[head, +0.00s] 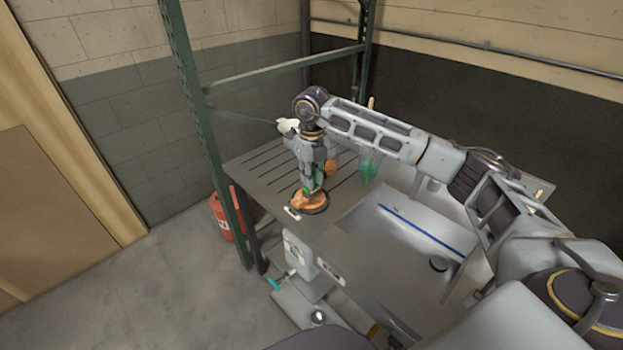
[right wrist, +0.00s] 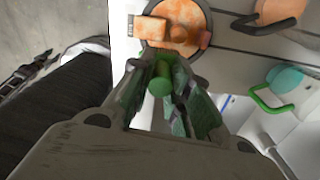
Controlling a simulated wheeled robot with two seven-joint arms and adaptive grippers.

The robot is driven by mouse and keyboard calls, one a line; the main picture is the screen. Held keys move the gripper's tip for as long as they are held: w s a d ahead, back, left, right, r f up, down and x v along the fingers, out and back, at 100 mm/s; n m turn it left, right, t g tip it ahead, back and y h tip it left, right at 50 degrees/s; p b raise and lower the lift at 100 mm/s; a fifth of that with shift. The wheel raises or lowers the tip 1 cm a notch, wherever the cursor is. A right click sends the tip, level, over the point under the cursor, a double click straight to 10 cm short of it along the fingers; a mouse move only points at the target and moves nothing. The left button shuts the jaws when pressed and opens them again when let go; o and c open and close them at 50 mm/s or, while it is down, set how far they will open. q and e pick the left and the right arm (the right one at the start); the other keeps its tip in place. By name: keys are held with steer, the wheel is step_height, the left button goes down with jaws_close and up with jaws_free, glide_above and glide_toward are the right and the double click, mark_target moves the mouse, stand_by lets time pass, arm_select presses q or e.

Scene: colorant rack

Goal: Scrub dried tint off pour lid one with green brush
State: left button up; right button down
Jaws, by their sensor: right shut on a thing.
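A round lid (head: 309,202) with a dark rim and an orange-stained top lies on the slatted bench near its front left edge. The same lid shows at the top of the right wrist view (right wrist: 183,22). My right gripper (head: 313,190) points down over it. It is shut on the green brush, whose green handle end (right wrist: 160,80) shows between the fingers. The brush's lower part is mostly hidden, so I cannot tell whether it touches the lid. My left gripper is not in view.
A second orange-stained piece (head: 331,168) lies farther back. A teal item (head: 368,171) with a green handle (right wrist: 272,103) stands to the right. A green rack post (head: 205,125) rises behind the bench's left side. A red container (head: 224,215) stands on the floor.

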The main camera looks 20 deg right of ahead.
steer(key=shift+r, duration=0.6)
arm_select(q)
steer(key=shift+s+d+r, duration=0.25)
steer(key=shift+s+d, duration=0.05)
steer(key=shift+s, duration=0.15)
arm_select(e)
steer(key=shift+r, duration=0.1)
steer(key=shift+r+p, duration=0.25)
steer(key=shift+p, duration=0.15)
steer(key=shift+r+p, duration=0.3)
steer(key=shift+r, duration=0.65)
steer(key=shift+r+p, duration=0.1)
steer(key=shift+p, duration=0.2)
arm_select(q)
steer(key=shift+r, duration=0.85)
